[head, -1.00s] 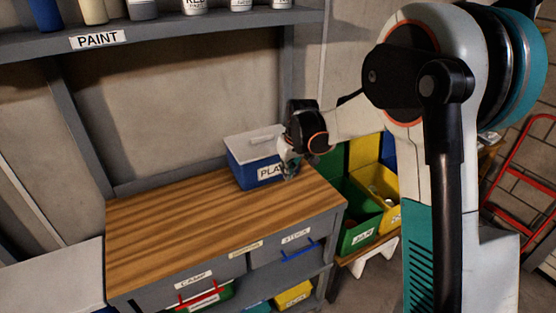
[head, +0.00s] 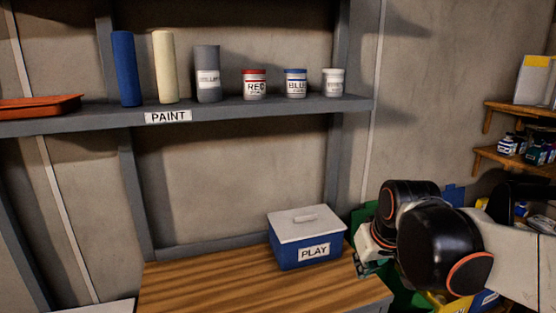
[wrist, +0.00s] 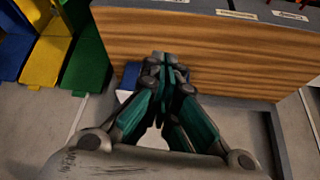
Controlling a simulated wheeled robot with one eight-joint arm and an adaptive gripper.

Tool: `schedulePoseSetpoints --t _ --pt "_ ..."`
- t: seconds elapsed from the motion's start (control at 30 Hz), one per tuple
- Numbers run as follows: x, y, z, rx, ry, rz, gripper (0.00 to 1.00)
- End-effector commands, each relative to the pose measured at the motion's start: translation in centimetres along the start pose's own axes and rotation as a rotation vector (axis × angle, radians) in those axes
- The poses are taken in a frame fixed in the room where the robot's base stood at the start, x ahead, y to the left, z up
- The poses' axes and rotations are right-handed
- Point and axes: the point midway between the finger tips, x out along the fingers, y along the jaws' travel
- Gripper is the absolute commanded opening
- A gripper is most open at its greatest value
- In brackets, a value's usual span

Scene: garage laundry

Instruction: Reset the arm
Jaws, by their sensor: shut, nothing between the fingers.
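My gripper (wrist: 165,75) shows in the wrist view with its teal and grey fingers together and nothing between them. It points down near the end of the wooden workbench top (wrist: 215,55). In the head view my gripper (head: 368,268) is at the right end of the bench (head: 210,287), just right of the blue PLAY box (head: 313,257) and apart from it. The box has a white lid with a handle, and the lid is on. The fingertips are partly hidden in the head view.
A grey shelf (head: 60,124) labelled PAINT runs along the wall above, with several cans and bottles. Coloured bins (wrist: 45,60) stand beside the bench in the wrist view. Small wooden shelves (head: 510,161) hold jars at the right. The bench left of the box is clear.

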Motion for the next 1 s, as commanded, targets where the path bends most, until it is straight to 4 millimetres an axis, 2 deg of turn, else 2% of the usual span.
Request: schedulePoseSetpoints --t 0.03,0.2,0.5,0.7,1.0 --pt "-0.9 -0.1 1.4 0.01 0.011 0.005 0.0" --pt "-3.2 -0.2 5.5 0.044 0.051 0.019 0.0" --pt "-5.0 -0.4 12.2 0.098 0.118 0.04 0.0" --pt "-5.1 -0.5 14.2 0.116 0.14 0.046 0.0" --pt "-5.1 -0.5 14.4 0.118 0.144 0.047 0.0"
